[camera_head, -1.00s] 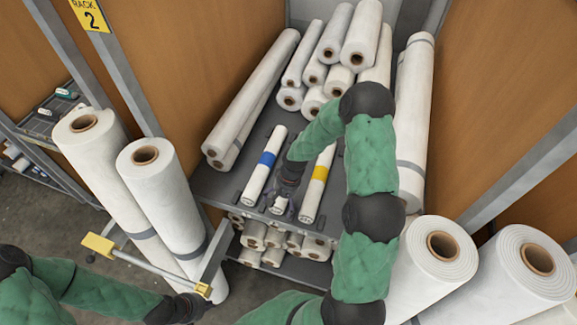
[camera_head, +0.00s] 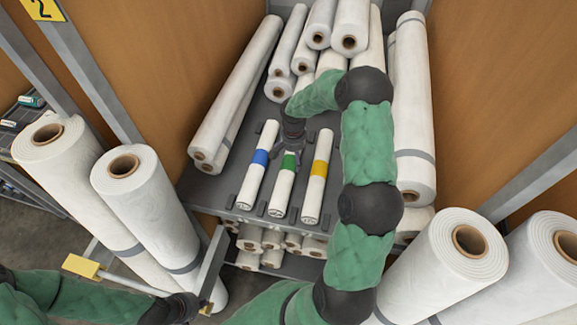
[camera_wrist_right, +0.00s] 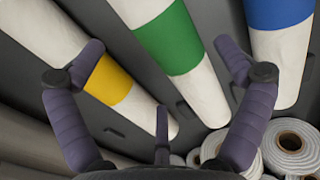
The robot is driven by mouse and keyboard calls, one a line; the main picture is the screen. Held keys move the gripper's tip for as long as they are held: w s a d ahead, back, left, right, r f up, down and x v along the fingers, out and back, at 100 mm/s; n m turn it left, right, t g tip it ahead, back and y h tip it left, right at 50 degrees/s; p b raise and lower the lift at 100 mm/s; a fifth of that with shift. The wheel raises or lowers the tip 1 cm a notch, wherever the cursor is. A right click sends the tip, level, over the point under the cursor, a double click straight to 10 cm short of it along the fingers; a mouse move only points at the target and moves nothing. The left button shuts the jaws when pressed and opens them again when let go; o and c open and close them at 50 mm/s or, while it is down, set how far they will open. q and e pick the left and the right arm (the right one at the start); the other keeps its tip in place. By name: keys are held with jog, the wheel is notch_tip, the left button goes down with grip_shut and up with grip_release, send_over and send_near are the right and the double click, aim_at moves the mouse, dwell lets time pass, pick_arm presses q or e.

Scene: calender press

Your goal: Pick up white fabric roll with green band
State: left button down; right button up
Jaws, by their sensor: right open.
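The white fabric roll with green band (camera_head: 284,190) lies on the grey shelf between the rolls with blue band (camera_head: 252,180) and yellow band (camera_head: 317,180). My right gripper (camera_head: 291,150) is above its far part, just beyond the green band. In the right wrist view my right gripper (camera_wrist_right: 160,52) is open, its fingers spread to either side of the green-banded roll (camera_wrist_right: 172,40). I cannot tell if they touch it. My left gripper (camera_head: 188,305) is low at the left, by a white bar with yellow ends (camera_head: 125,282); its fingers are not clear.
Small dark holders (camera_head: 278,212) stand along the shelf's front edge. Large white rolls are stacked behind (camera_head: 320,38) and lie along both sides. Tall rolls stand front left (camera_head: 150,195) and front right (camera_head: 445,275). More rolls fill the lower shelf (camera_head: 272,240).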

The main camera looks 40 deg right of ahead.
aim_at(292, 162)
jog(key=shift+a+f, duration=0.1)
jog(key=shift+f, duration=2.7)
jog(key=c, duration=1.4)
jog(key=shift+r, duration=0.1)
